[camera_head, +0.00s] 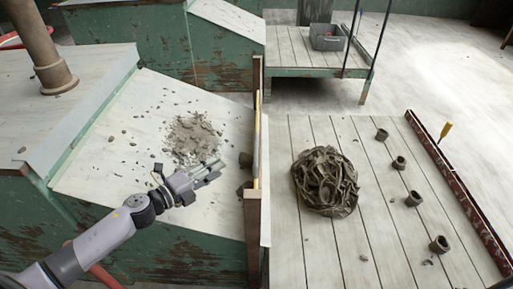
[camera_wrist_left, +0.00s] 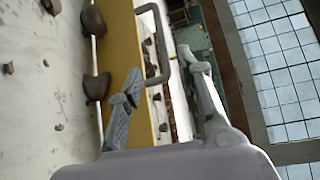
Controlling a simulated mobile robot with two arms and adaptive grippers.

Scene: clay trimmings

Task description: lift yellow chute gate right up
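The yellow chute gate (camera_head: 257,150) stands nearly edge-on at the right end of the pale chute (camera_head: 110,180), between brown posts. The left wrist view shows the gate's yellow face (camera_wrist_left: 124,50) with a grey bar handle (camera_wrist_left: 163,40) on it. My left gripper (camera_head: 212,168) is over the chute, just left of the gate. In the wrist view its two fingers (camera_wrist_left: 160,66) are spread apart, with the handle's near end between or just beyond the tips. I cannot tell whether they touch it. My right gripper is not in view.
Grey clay trimmings (camera_head: 192,137) lie on the chute, with brown lumps (camera_head: 244,160) against the gate. Beyond the gate, a plank deck (camera_head: 290,255) holds a large clay heap (camera_head: 325,180) and several small brown pieces (camera_head: 381,134). A grey crate (camera_head: 327,38) stands on a rear platform.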

